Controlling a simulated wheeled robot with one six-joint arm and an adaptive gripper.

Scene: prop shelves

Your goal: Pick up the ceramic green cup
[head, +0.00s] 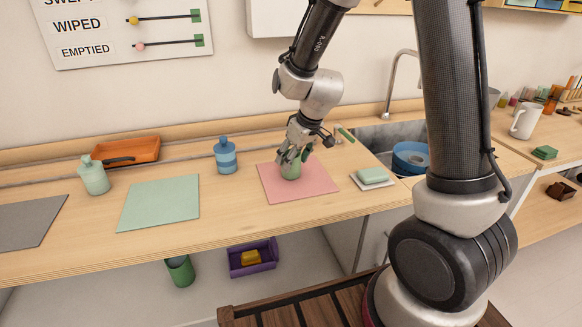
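The green cup (290,171) stands on a pink mat (318,184) on the wooden counter, left of the sink. My gripper (292,156) is directly above and around the top of the cup, pointing down. Its fingers cover the cup's upper part and rim. The cup appears upright and at mat level. The fingers are small and overlap the cup, so I cannot tell whether they are closed on it.
A sponge on a white dish (388,183) and the sink with a blue bowl (411,157) are to the right. The green mat (160,202) is bare.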

